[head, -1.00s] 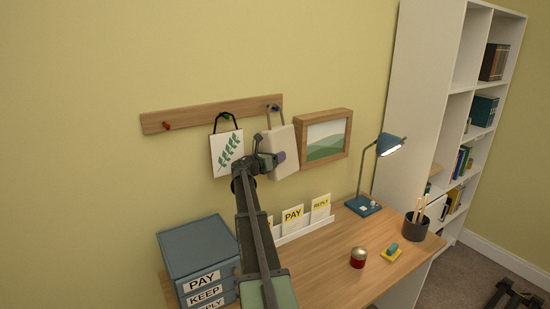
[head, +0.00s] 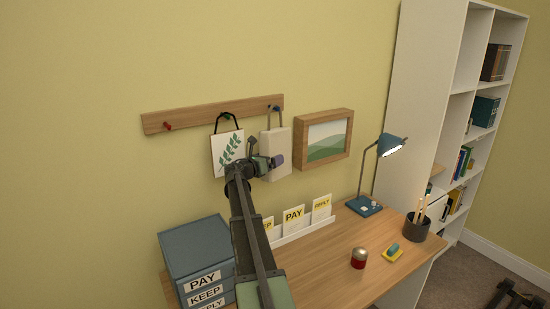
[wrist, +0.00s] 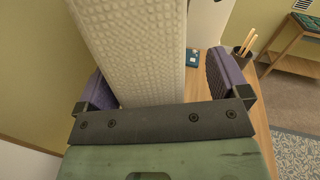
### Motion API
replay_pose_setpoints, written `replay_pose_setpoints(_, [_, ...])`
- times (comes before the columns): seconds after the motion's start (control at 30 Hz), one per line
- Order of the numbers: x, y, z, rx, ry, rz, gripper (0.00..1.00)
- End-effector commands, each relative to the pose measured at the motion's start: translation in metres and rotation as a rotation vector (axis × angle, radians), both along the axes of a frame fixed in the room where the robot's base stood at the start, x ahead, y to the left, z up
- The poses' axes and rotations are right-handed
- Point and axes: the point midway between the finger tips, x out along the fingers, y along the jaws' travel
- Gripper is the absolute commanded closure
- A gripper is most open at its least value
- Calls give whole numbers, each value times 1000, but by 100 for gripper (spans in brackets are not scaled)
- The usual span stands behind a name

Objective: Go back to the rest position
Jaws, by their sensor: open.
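My gripper (head: 267,163) is in front of the peg rail (head: 215,112), just before a pale bag (head: 278,150) that hangs by its grey handles from the blue peg at the rail's right end. In the wrist view, the two purple fingers of my gripper (wrist: 165,85) are apart, with the textured bag (wrist: 135,45) filling much of the space between them. A gap shows at the right finger; contact at the left finger is unclear.
A leaf-print bag (head: 227,152) hangs close to the left. A framed picture (head: 325,140) is to the right. Below are the desk (head: 320,265), a card rack (head: 303,232), blue drawers (head: 198,255), a lamp (head: 390,145) and a pen cup (head: 416,228).

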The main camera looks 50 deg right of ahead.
Motion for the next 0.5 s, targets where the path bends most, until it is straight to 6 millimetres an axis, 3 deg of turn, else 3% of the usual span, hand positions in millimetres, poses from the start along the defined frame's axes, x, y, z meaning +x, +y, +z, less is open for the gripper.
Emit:
replay_pose_setpoints(0.03, [-1,16,0,0,0,3,7])
replay_pose_setpoints(0.2, [3,56,0,0,0,2,7])
replay_pose_setpoints(0.33, [5,72,0,0,0,1,7])
replay_pose_setpoints(0.5, [6,75,0,0,0,0,7])
